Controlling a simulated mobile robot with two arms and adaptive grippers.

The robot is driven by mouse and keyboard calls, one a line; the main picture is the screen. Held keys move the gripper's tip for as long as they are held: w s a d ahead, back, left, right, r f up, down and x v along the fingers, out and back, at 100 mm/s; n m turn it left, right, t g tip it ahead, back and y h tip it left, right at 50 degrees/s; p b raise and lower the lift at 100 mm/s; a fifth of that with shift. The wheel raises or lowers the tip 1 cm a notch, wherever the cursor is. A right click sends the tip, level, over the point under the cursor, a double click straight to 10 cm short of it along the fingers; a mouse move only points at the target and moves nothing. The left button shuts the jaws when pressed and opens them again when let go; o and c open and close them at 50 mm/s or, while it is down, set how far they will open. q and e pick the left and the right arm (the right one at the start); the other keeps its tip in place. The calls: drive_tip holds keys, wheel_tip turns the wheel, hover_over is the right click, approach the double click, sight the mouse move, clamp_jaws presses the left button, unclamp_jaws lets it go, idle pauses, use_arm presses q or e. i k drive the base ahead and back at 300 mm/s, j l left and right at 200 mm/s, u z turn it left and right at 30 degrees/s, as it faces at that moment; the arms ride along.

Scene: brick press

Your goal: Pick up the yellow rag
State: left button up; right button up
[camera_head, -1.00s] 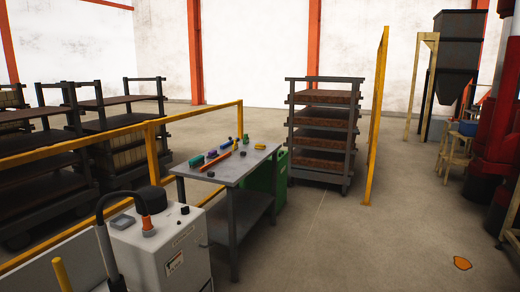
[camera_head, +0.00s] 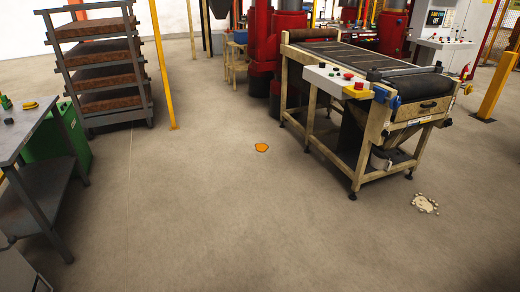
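A flat orange-yellow patch with a dark outline (camera_head: 261,147) lies on the open floor near the middle of the view. It may be a rag, but it is too small to tell. A small yellow object (camera_head: 29,105) lies on the grey workbench (camera_head: 26,131) at the left edge; whether it is cloth I cannot tell. Neither of my grippers is in view.
A conveyor machine (camera_head: 360,90) on a cream frame stands at the right. A pale crumbly pile (camera_head: 424,203) lies on the floor beside it. A brick rack (camera_head: 100,75), a green bin (camera_head: 62,135) and a yellow post (camera_head: 164,65) stand left.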

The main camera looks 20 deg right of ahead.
sight(27, 106)
drive_tip(key=i+u, duration=0.1)
drive_tip(key=i, duration=2.25)
drive_tip(key=i+u, duration=0.15)
drive_tip(key=i, duration=1.05)
